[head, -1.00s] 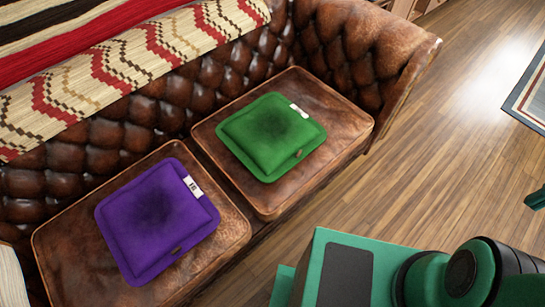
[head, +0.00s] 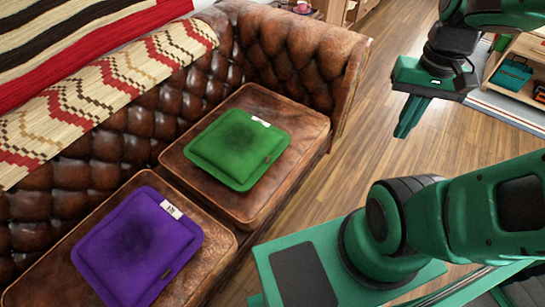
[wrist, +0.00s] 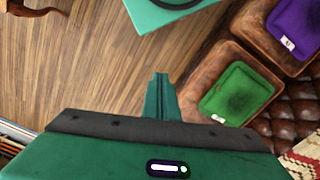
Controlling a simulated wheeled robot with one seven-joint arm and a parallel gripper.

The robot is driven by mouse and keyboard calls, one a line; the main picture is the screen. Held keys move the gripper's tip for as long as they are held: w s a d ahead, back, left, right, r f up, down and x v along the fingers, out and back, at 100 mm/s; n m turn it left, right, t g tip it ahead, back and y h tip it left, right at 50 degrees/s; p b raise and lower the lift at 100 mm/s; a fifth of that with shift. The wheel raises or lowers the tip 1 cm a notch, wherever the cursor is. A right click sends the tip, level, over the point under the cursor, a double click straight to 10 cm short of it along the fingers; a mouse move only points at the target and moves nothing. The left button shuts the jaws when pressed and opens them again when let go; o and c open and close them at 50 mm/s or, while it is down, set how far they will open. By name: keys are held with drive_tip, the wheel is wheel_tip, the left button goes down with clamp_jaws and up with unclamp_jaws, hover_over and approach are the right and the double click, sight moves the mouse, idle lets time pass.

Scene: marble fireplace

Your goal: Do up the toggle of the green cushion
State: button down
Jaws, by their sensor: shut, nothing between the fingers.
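The green cushion (head: 232,150) lies flat on the right-hand leather seat of the sofa, with a white tag (head: 260,121) on its far edge. A small dark toggle (head: 267,158) shows faintly near its right edge; whether it is fastened is too small to tell. The cushion also shows at the right of the wrist view (wrist: 236,93). My gripper (head: 404,130) hangs in the air over the floor, well right of the cushion. Its fingers are shut together and empty; they also show in the wrist view (wrist: 160,82).
A purple cushion (head: 130,240) with a white tag lies on the left-hand seat. A patterned blanket (head: 90,110) covers the sofa's back. The sofa's padded arm (head: 345,95) rises beyond the green cushion. Wooden floor (head: 345,165) lies open right of the sofa. A shelf (head: 520,70) stands at far right.

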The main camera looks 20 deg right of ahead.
drive_tip(key=w+f+m, duration=0.4)
drive_tip(key=w+f, duration=0.2)
drive_tip(key=w, duration=0.3)
drive_tip(key=m+t+y, duration=0.3)
drive_tip(key=m, duration=1.2)
approach(272, 160)
drive_tip(key=s+d+r, duration=0.4)
drive_tip(key=shift+w+a+f, duration=0.85)
drive_tip(key=shift+a+f, duration=0.05)
drive_tip(key=shift+f, duration=0.65)
drive_tip(key=shift+w+a+f, duration=0.9)
drive_tip(key=shift+a+f, duration=0.05)
drive_tip(key=shift+f, duration=0.55)
drive_tip(key=shift+w+a+f, duration=0.85)
drive_tip(key=shift+a+f, duration=0.05)
drive_tip(key=shift+f, duration=0.65)
